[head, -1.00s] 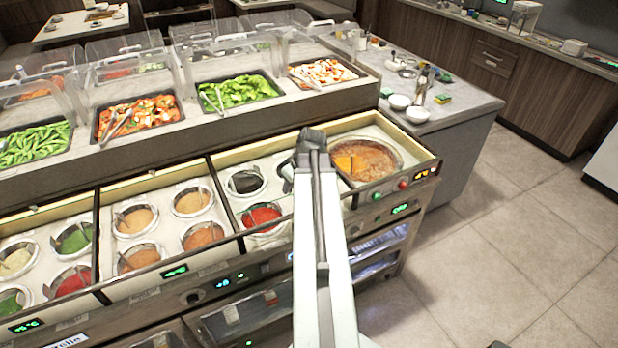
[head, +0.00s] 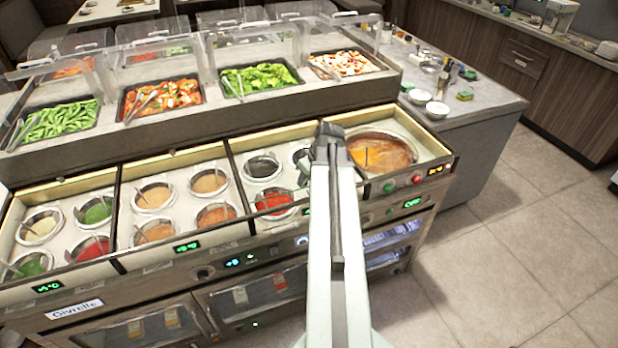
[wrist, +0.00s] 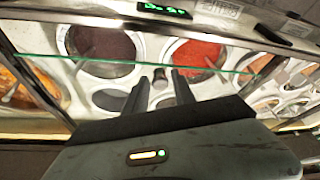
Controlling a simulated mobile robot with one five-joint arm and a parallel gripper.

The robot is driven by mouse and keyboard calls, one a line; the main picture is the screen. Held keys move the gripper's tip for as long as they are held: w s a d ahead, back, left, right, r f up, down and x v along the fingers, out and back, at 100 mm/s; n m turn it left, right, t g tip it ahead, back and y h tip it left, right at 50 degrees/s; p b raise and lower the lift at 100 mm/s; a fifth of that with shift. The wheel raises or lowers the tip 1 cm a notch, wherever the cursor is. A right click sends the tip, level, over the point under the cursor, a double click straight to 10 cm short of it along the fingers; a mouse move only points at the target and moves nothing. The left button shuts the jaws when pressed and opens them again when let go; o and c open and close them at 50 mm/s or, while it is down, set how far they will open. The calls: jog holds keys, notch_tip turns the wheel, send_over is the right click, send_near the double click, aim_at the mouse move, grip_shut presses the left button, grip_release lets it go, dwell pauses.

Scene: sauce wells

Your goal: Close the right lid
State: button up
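My gripper (wrist: 161,82) shows in the wrist view with two dark fingers apart and nothing between them. It is over the right part of the sauce counter (head: 135,258), near the wells of dark sauce (wrist: 100,45) and red sauce (wrist: 195,54). In the head view my wrist (head: 328,142) hides the fingertips. A thin green line, like a glass edge (wrist: 120,60), crosses the wrist view just beyond the fingers. I cannot tell whether it belongs to the right lid. The large round soup well (head: 385,152) at the counter's right end looks uncovered.
A side counter (head: 480,95) with white bowls (head: 437,110) is at the right. The tiled floor (head: 520,240) at right is clear.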

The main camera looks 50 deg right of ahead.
jog(key=p+v, duration=0.7)
jog(key=v, duration=0.1)
jog(key=shift+f, duration=0.1)
jog(key=shift+w, duration=0.1)
jog(key=c, duration=0.3)
jog(key=w+a, duration=0.3)
jog(key=a, duration=0.3)
jog(key=w+a+g, duration=0.1)
jog(key=w+a, duration=0.2)
jog(key=a, duration=0.3)
jog(key=w+a+f+g+y, duration=0.1)
jog(key=w+a, duration=0.2)
jog(key=a, duration=0.3)
jog(key=shift+w+a+f+n, duration=0.15)
jog(key=shift+a+n, duration=0.1)
jog(key=shift+n, duration=0.05)
grip_shut()
jog(key=shift+g, duration=0.7)
jog(key=a, duration=0.4)
jog(key=w+a, duration=0.1)
jog(key=a, duration=0.3)
jog(key=w+a, duration=0.1)
jog(key=a, duration=0.4)
jog(key=shift+f, duration=0.25)
jog(key=a+g, duration=0.1)
jog(key=a, duration=1.1)
jog(key=shift+s+h, duration=0.3)
jog(key=shift+s, duration=0.2)
